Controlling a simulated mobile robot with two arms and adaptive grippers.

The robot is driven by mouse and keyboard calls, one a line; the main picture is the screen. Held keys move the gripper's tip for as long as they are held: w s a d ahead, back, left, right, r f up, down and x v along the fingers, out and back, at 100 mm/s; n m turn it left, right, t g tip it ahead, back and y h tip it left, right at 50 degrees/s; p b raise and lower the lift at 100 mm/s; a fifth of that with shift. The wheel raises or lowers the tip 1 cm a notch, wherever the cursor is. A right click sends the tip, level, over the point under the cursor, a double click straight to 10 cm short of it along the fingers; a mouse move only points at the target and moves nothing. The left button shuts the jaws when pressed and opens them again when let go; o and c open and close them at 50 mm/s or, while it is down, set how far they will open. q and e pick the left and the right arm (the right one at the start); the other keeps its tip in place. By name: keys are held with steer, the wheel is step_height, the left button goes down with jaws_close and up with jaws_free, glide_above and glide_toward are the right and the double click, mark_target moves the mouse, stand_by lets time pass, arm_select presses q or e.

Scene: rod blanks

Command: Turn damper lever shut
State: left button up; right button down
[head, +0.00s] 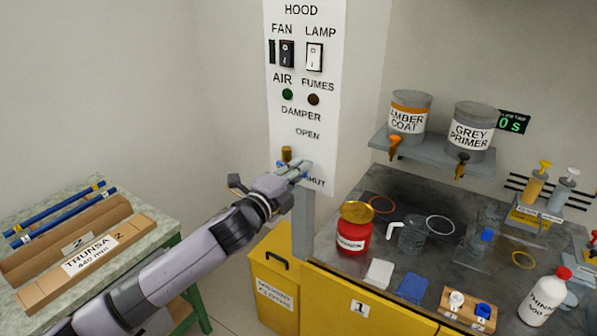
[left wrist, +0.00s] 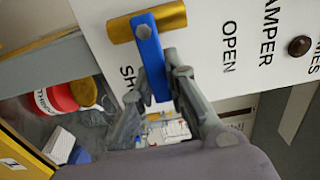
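The damper lever is a blue bar with a bolt at one end, on a brass cylinder (head: 287,154) on the white hood panel (head: 308,100). In the left wrist view the blue lever (left wrist: 149,50) runs from the brass cylinder (left wrist: 172,16) down between my fingers. My left gripper (head: 300,168) is at the lever; its fingertips (left wrist: 158,88) sit close against both sides of the bar and look shut on it. The word OPEN (left wrist: 230,45) is clear of the lever. The word SHUT (left wrist: 127,78) is partly hidden by a finger. My right gripper is not in view.
A yellow bin (head: 273,290) stands below my left gripper. A dark worktop (head: 340,215) to the right holds a red can (head: 354,235) and jars. A shelf (head: 430,150) with two paint tanks is above it. A bench (head: 150,226) with rods is at left.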

arm_select(q)
steer(key=o, duration=0.5)
steer(key=shift+s, duration=0.1)
steer(key=v, duration=1.2)
